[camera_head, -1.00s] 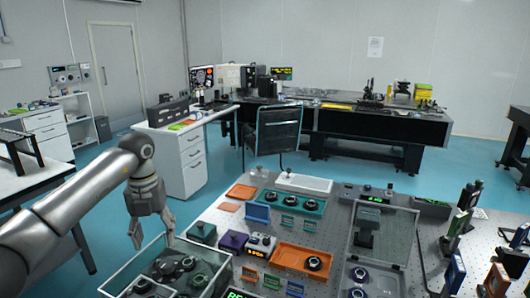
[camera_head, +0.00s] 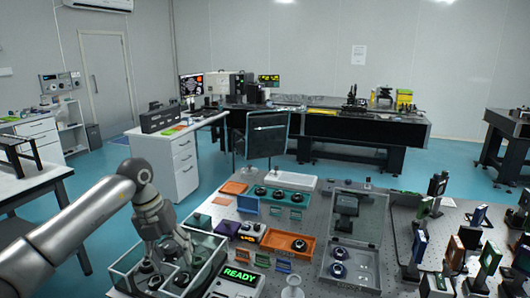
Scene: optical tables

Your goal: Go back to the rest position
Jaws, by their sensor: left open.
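My left gripper (camera_head: 170,254) hangs pointing down over a clear-walled bin (camera_head: 216,262) at the lower left of the head view. Its fingers are apart, with no object seen between them. The fingertips overlap the dark round parts (camera_head: 183,279) in the bin, and I cannot tell whether they touch. My left arm comes in from the left edge. My right gripper is not in view.
The perforated optical table (camera_head: 300,213) holds orange trays (camera_head: 270,238), a lidded clear case (camera_head: 336,272), a green READY display (camera_head: 239,275) and several upright mounts at the right. Blue floor lies open beyond.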

